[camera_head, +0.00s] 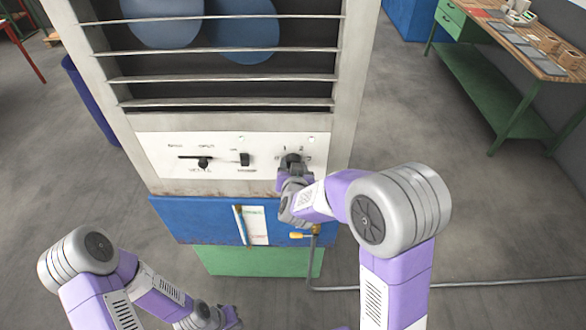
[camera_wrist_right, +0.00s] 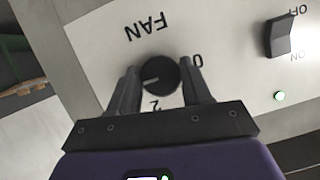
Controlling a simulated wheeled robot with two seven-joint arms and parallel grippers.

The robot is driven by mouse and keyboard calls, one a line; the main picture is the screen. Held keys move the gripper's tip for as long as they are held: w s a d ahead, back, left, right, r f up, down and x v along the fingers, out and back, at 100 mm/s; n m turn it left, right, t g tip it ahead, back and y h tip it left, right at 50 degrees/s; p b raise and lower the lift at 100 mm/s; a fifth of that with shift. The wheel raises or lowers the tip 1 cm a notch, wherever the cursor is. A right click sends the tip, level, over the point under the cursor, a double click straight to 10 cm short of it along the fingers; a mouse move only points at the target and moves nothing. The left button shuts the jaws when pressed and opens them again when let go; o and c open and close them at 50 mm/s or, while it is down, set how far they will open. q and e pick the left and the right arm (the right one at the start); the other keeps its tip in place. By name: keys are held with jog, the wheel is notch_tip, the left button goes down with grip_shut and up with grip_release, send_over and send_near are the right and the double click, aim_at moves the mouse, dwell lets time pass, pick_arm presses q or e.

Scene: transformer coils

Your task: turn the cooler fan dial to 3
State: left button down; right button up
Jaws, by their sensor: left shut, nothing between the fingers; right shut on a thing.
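The cooler fan dial (camera_wrist_right: 163,72) is a round black knob below the word FAN, which appears upside down in the right wrist view. My right gripper (camera_wrist_right: 161,78) has a finger on each side of the dial and is shut on it. The dial's white mark points left, toward the left finger, on the side away from the 0. The 2 shows below the dial; any numeral behind the fingers is hidden. In the head view the dial (camera_head: 292,160) is partly covered by my right gripper (camera_head: 291,170). My left gripper (camera_head: 230,318) is low in the head view, shut and empty.
The white control panel (camera_head: 222,170) on the cooler also has a slider (camera_head: 204,162) and a black rocker switch (camera_head: 245,159). Below are a blue section (camera_head: 190,218) and a yellow-handled valve (camera_head: 300,235). A green workbench (camera_head: 490,85) stands at right. A hose lies on the floor.

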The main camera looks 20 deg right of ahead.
jog(key=o, duration=1.1)
jog(key=shift+c, duration=0.2)
jog(key=p+v, duration=0.1)
jog(key=v, duration=0.6)
jog(key=shift+s+r, duration=0.15)
jog(key=shift+s, duration=0.1)
jog(key=shift+a, duration=0.1)
